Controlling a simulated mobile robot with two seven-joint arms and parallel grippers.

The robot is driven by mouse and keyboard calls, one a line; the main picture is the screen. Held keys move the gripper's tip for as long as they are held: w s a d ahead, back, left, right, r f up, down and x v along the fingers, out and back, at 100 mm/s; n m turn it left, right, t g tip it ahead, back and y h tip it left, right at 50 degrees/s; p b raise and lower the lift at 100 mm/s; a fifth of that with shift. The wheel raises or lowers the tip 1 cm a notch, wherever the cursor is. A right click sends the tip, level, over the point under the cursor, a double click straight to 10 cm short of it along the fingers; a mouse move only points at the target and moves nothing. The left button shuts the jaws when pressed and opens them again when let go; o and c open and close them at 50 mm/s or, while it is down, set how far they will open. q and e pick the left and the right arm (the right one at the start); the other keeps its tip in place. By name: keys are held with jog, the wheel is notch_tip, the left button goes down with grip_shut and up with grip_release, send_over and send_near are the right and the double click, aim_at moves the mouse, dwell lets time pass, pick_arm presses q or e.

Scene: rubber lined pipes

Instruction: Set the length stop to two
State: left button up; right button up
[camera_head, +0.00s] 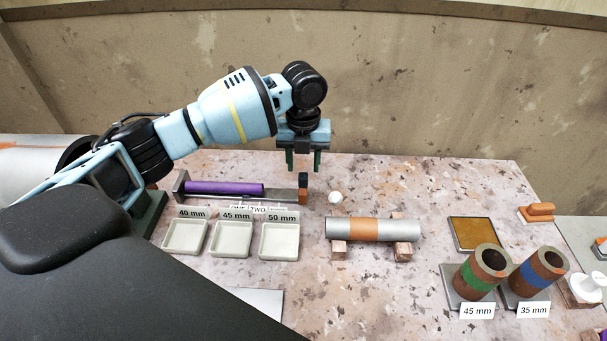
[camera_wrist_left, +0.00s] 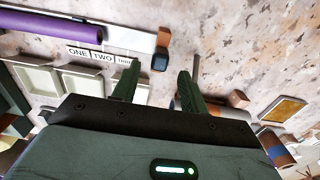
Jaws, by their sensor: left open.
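The length stop (camera_head: 303,188) is a small block with a dark top and an orange-brown lower part. It stands at the right end of a grey rail (camera_head: 282,194) that holds a purple rod (camera_head: 225,188). In the left wrist view the stop (camera_wrist_left: 160,59) is right of the labels ONE, TWO and a partly hidden THREE (camera_wrist_left: 123,60). My left gripper (camera_head: 303,162) is open and empty, fingers pointing down above the stop. Its two dark green fingers also show in the left wrist view (camera_wrist_left: 157,85), with the stop appearing between and beyond them. My right gripper is not in view.
Three white trays (camera_head: 231,239), marked 40, 45 and 50 mm, stand in front of the rail. A banded pipe (camera_head: 355,229) rests on blocks. Two upright pipes (camera_head: 482,272) stand at right.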

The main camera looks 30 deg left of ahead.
aim_at(303, 175)
pick_arm(q)
jog(key=shift+f, duration=2.35)
grip_shut()
